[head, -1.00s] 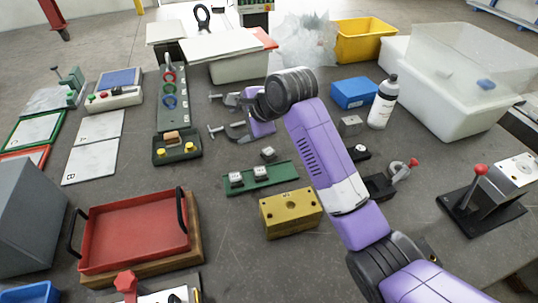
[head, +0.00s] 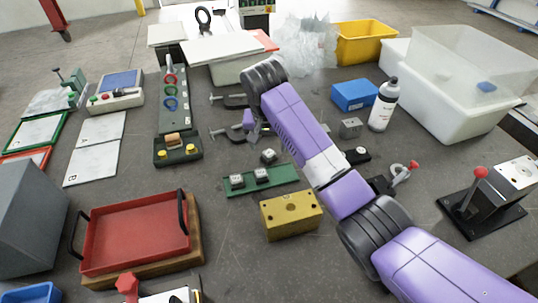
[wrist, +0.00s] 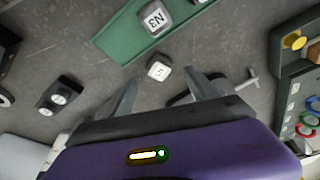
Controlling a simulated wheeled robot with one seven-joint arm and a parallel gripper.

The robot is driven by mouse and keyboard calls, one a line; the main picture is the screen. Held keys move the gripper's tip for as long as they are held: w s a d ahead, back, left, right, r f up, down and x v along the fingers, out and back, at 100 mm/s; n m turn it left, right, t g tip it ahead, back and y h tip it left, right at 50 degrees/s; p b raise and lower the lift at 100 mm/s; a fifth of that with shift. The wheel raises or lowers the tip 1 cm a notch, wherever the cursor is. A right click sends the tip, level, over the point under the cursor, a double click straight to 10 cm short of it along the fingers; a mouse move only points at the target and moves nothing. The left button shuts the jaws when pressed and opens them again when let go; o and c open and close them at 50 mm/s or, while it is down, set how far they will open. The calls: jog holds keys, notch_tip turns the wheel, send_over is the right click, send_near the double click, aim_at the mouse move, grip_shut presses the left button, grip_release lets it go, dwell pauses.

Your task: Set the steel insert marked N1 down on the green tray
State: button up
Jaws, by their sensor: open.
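The green tray (head: 285,178) lies flat in the middle of the table. Two steel inserts (head: 237,180) (head: 261,175) sit on it; in the wrist view one on the tray (wrist: 155,18) reads N3. A loose steel insert (head: 268,155) lies on the table just behind the tray, apart from it. It shows in the wrist view (wrist: 158,70) too, but its marking is not clear to me. My gripper (wrist: 162,78) is open and empty, its fingertips on either side of this loose insert in the picture. In the head view my arm partly hides the gripper.
A brass block (head: 291,215) stands in front of the tray. Clamps (head: 228,133) lie left of my gripper, and a dark green fixture (head: 178,148) stands beyond them. A small grey block (head: 350,127) and a bottle (head: 383,104) stand right.

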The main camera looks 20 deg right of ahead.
aim_at(269, 152)
jog(key=shift+p+x, duration=0.4)
jog(key=shift+x, duration=1.75)
jog(key=shift+s+d, duration=0.1)
jog(key=c, duration=1.4)
grip_shut()
jog(key=shift+r, duration=0.1)
